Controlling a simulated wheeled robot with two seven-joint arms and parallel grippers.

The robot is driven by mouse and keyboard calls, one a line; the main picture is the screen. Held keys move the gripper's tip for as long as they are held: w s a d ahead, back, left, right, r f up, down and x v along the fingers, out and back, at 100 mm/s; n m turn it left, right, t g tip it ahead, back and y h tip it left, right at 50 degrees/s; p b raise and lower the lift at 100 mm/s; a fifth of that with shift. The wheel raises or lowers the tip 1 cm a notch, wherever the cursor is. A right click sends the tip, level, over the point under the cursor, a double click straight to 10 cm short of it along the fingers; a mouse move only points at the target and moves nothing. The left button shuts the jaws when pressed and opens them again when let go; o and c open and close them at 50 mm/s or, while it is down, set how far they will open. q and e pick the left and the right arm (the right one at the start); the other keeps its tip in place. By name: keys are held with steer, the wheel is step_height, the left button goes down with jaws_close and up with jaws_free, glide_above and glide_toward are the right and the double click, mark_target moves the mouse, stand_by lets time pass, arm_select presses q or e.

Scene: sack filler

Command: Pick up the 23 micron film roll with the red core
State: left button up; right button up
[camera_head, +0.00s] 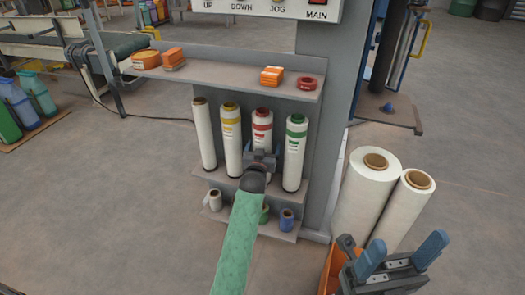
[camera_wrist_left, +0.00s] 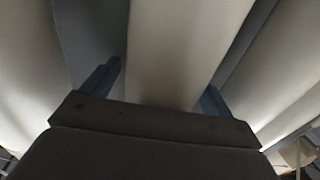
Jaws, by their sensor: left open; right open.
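The film roll with the red core (camera_head: 262,128) stands upright on the middle shelf, between a yellow-marked roll (camera_head: 231,140) and a green-marked roll (camera_head: 295,150). My left gripper (camera_head: 262,158) is in front of its lower part and hides it there. In the left wrist view, a pale roll (camera_wrist_left: 185,45) stands between the two open fingers of my left gripper (camera_wrist_left: 160,88). Whether the fingers touch it I cannot tell. Micron labels are too small to read. My right gripper (camera_head: 400,252) is open and empty at the lower right.
A plain roll (camera_head: 204,135) stands left of the yellow one. The top shelf (camera_head: 225,72) above holds orange boxes (camera_head: 271,76) and red tape (camera_head: 306,83). Small rolls (camera_head: 286,220) sit on the bottom shelf. Large film rolls (camera_head: 365,190) stand on the floor at right.

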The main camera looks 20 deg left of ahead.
arm_select(q)
steer(key=c, duration=1.4)
steer(key=shift+c, duration=1)
steer(key=shift+r, duration=0.15)
